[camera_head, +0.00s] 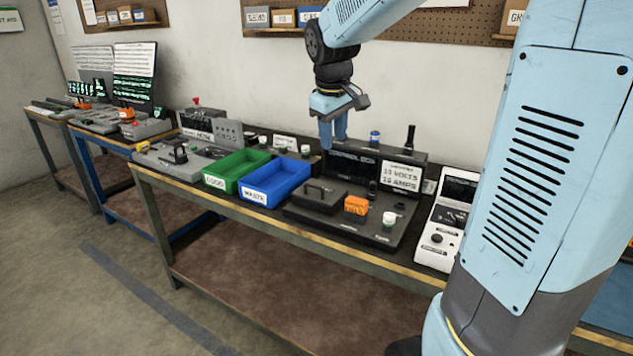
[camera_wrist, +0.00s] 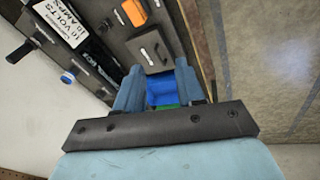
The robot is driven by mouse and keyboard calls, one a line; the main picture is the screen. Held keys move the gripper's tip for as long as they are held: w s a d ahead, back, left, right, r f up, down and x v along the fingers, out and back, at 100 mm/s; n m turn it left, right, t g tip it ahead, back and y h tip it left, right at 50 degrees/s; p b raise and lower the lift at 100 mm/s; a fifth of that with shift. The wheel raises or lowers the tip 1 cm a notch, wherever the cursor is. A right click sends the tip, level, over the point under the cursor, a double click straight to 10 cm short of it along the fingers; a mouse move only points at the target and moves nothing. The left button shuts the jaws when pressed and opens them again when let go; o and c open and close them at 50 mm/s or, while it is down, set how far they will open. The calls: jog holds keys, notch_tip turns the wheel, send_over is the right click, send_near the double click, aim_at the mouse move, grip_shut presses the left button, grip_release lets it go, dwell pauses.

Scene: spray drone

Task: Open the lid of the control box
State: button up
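The control box panel (camera_head: 372,232) is a dark unit on the workbench, with an upright back that carries a "10 VOLTS 10 AMPS" label. A dark square lid (camera_head: 316,198) with a bar handle lies closed at its left. The lid also shows in the wrist view (camera_wrist: 149,52), just beyond the fingertips. My gripper (camera_head: 334,138) hangs above and behind the lid, pointing down and well apart from it. In the wrist view my gripper (camera_wrist: 158,80) is open, with an empty gap between its blue fingers.
An orange block (camera_head: 356,206) and a white knob (camera_head: 389,219) stand right of the lid. A blue bin (camera_head: 274,184) and a green bin (camera_head: 236,171) stand to the left. A white device (camera_head: 447,225) stands at the right. Posts rise behind the panel.

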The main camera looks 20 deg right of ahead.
jog(key=w+a+f+n+g, duration=0.1)
jog(key=w+f, duration=0.2)
jog(key=w, duration=0.3)
jog(key=w+f+n, duration=0.2)
jog(key=w+f, duration=0.1)
jog(key=w, duration=0.2)
send_near(319, 187)
jog(key=x, duration=0.8)
jog(key=shift+d, duration=0.1)
grip_shut()
